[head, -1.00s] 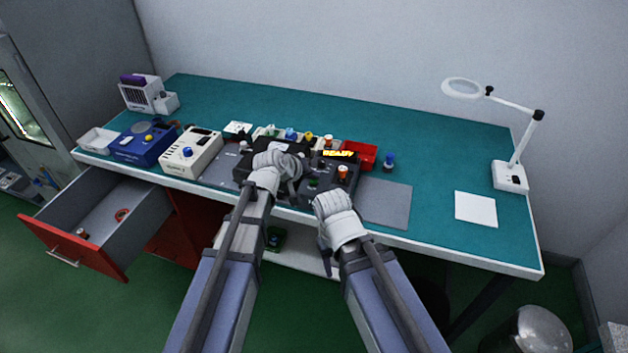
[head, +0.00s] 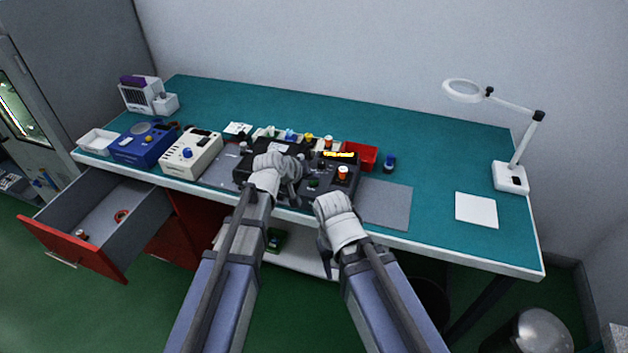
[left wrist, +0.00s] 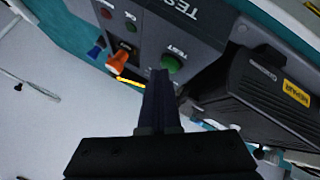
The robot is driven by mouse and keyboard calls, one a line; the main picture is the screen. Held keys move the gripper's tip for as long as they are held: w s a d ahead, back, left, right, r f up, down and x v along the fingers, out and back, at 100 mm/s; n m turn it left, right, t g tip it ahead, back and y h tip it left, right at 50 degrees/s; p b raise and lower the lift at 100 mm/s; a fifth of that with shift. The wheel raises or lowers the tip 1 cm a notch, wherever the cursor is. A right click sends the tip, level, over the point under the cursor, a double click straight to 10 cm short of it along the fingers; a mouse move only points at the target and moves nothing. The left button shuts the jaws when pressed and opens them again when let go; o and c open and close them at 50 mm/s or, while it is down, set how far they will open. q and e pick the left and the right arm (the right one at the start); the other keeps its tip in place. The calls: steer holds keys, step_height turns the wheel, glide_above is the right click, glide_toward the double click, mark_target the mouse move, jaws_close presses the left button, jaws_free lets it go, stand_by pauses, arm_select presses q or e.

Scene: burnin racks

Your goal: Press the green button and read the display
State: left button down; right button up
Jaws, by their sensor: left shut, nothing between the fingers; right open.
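The dark tester (head: 318,190) sits at the front of the bench. The green button (left wrist: 172,64), labelled TEST, shows in the left wrist view and is small in the head view (head: 313,183). The tip of my left gripper (left wrist: 161,76) is shut and empty, right beside the button in the picture; I cannot tell whether it touches. In the head view my left gripper (head: 291,168) is over the tester's left part. The display (head: 339,154) is lit with an amber row like dashes. My right gripper (head: 333,204) is open at the bench's front edge.
An orange knob (head: 343,173) stands on the tester. A black unit with a yellow label (left wrist: 295,93) is close to my left gripper. A red bin (head: 361,155) and blue knob (head: 389,163) lie behind. The grey mat (head: 386,203) is clear. A drawer (head: 85,240) hangs open.

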mark_target(312, 186)
arm_select(q)
steer(key=shift+r+p, duration=0.55)
steer(key=shift+r, duration=0.15)
step_height(312, 186, up, 5)
steer(key=p, duration=0.5)
stand_by(0.5)
steer(key=s+a+f+m+g+y, duration=0.2)
steer(key=s, duration=0.6)
steer(key=s+a+f+m+g+y, duration=0.1)
steer(key=s+f+g+y, duration=0.1)
steer(key=s, duration=0.7)
steer(key=s+a+f+m+g+y, duration=0.2)
steer(key=s+g, duration=0.1)
steer(key=s, duration=0.5)
steer(key=shift+s+a+f+m+g+y, duration=0.25)
steer(key=shift+s+a+m+g+y, duration=0.05)
steer(key=shift+s+g+y, duration=0.1)
